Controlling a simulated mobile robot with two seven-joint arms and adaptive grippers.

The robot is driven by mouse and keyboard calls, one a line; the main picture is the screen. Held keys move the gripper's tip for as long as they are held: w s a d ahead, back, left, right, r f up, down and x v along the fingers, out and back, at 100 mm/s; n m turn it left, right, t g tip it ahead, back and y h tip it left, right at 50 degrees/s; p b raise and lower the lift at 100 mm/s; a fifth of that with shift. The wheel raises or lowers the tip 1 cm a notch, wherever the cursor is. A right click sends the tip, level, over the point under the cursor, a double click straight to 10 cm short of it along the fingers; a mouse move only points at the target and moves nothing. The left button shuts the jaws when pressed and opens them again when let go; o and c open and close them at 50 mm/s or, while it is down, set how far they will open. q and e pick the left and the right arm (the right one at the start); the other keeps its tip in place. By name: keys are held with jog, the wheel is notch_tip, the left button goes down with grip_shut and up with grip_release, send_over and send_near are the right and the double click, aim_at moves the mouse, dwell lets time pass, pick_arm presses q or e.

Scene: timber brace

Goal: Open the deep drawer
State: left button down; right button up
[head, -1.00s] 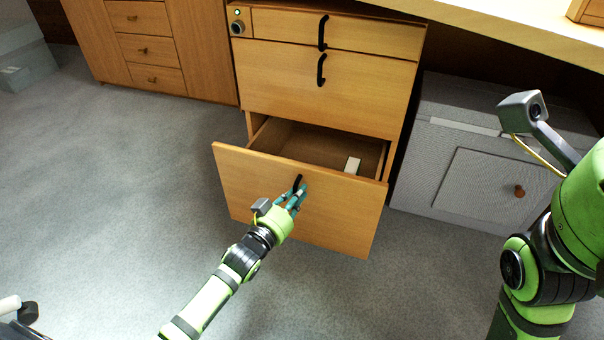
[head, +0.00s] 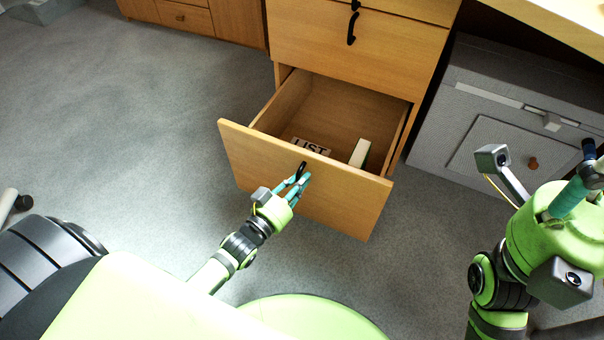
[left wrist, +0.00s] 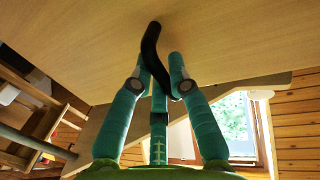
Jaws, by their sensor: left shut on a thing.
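The deep drawer (head: 290,180) is the bottom drawer of a wooden cabinet, and it stands well out from the cabinet. Its black curved handle (head: 301,171) is on the front panel; it also shows in the left wrist view (left wrist: 150,48). My left gripper (head: 299,184) is at the handle, its teal fingers shut on it.
The drawer above (head: 330,50) is closed. A grey box with a small door (head: 490,140) stands right of the cabinet under the desktop (head: 560,35). Another wooden cabinet (head: 235,18) is at the back left. Grey carpet (head: 120,130) is clear to the left.

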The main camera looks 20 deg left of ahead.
pick_arm(q)
jog(key=c, duration=1.2)
grip_release()
jog(key=shift+o, duration=0.2)
jog(key=v, duration=1.2)
